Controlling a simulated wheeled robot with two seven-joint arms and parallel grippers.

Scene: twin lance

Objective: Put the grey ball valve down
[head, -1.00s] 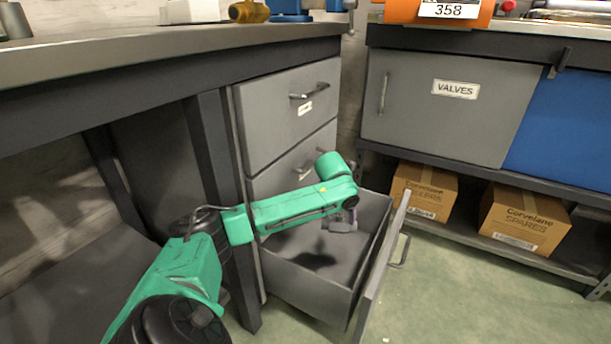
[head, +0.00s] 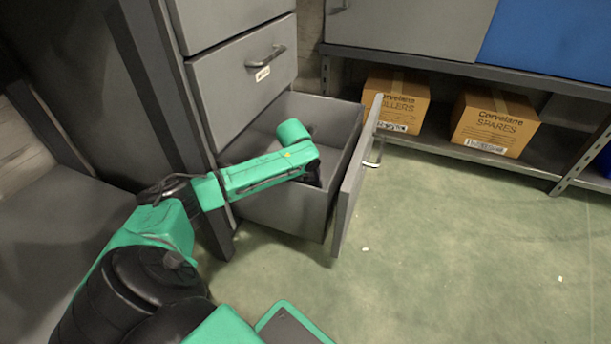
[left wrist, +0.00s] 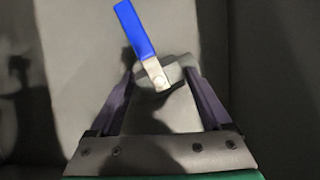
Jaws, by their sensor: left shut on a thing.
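The grey ball valve (left wrist: 172,73) has a blue lever handle (left wrist: 134,28) and shows in the left wrist view between the dark fingers of my left gripper (left wrist: 160,80). The gripper is shut on the valve's body, with the handle pointing away from my wrist. A plain grey surface lies behind the valve; I cannot tell whether the valve touches it. In the head view my left arm reaches into the open bottom drawer (head: 353,190), and the arm's end hides the gripper and valve. My right gripper is not in view.
The drawer's walls and front panel stand around the arm's end. Cardboard boxes (head: 397,100) sit on a low shelf at right. The green floor (head: 450,240) is mostly clear.

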